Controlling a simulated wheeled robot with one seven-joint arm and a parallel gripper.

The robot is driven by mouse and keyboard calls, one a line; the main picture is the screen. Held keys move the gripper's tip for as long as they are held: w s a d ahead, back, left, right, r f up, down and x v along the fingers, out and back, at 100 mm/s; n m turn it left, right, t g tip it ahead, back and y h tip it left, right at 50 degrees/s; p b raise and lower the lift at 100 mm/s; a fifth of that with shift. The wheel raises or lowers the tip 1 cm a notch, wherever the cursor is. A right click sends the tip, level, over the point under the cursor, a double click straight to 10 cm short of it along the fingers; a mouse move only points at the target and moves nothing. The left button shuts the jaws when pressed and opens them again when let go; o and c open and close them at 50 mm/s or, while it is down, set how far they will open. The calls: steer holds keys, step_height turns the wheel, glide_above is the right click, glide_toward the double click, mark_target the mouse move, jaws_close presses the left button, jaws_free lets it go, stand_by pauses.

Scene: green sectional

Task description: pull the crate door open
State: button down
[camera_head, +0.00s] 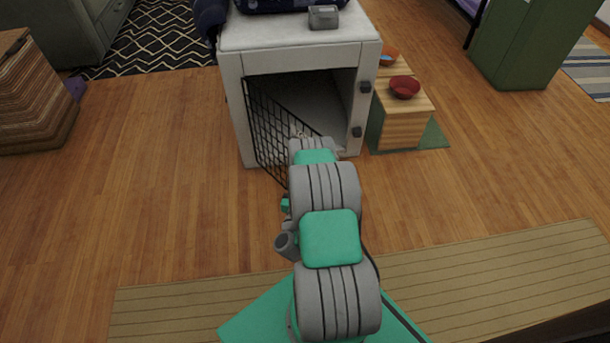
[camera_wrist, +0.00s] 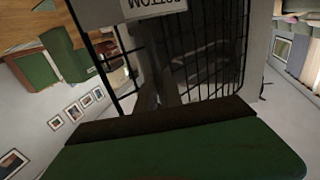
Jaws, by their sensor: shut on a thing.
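The crate (camera_head: 232,110) is a white box with a dark, open front. Its black wire door (camera_head: 268,130) is hinged at the left side and stands partly open, swung out toward me. My gripper (camera_head: 303,136) is at the free right edge of the door, shut on it; my arm hides most of the fingers. In the wrist view the wire door (camera_wrist: 205,85) fills the middle, close up, with a white label above it. A green part with a dark edge, likely of my gripper, covers the bottom of that view.
A grey object (camera_head: 323,17) lies on the crate's top. The wood floor left of the door is clear.

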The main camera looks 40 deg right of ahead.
steer(key=shift+a, duration=0.2)
steer(key=c, duration=1.8)
jaws_free()
steer(key=shift+p+v, duration=1.15)
steer(key=shift+v, duration=2.7)
steer(key=shift+o, duration=0.2)
